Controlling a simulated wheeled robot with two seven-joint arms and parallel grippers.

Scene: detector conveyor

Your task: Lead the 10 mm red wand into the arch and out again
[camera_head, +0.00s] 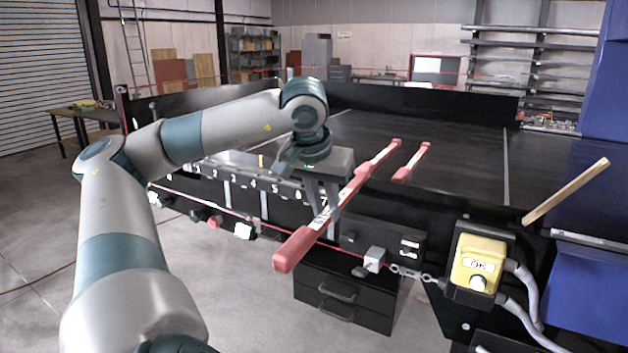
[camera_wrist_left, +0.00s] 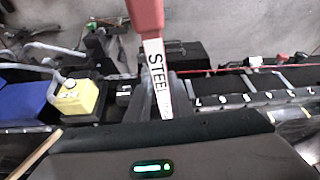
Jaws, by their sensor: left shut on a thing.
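My left gripper (camera_head: 325,212) points down and is shut on a red wand (camera_head: 297,247) with a white lettered section. The wand slants from a thick red handle near the front to a red far end over the conveyor edge. In the left wrist view the wand (camera_wrist_left: 146,18) shows its red handle and the letters "STEEL"; the gripper fingers (camera_wrist_left: 172,95) are beside the white section. The 10 mm mark cannot be read. No arch can be made out in either view. My right gripper is not in view.
Another red bar (camera_head: 411,162) appears over the dark conveyor belt (camera_head: 455,165). A numbered rack (camera_head: 265,187) runs along the front, left of the gripper. A yellow "OK" button box (camera_head: 478,262) and a wooden stick (camera_head: 566,191) are at right. Black drawers (camera_head: 343,293) stand below.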

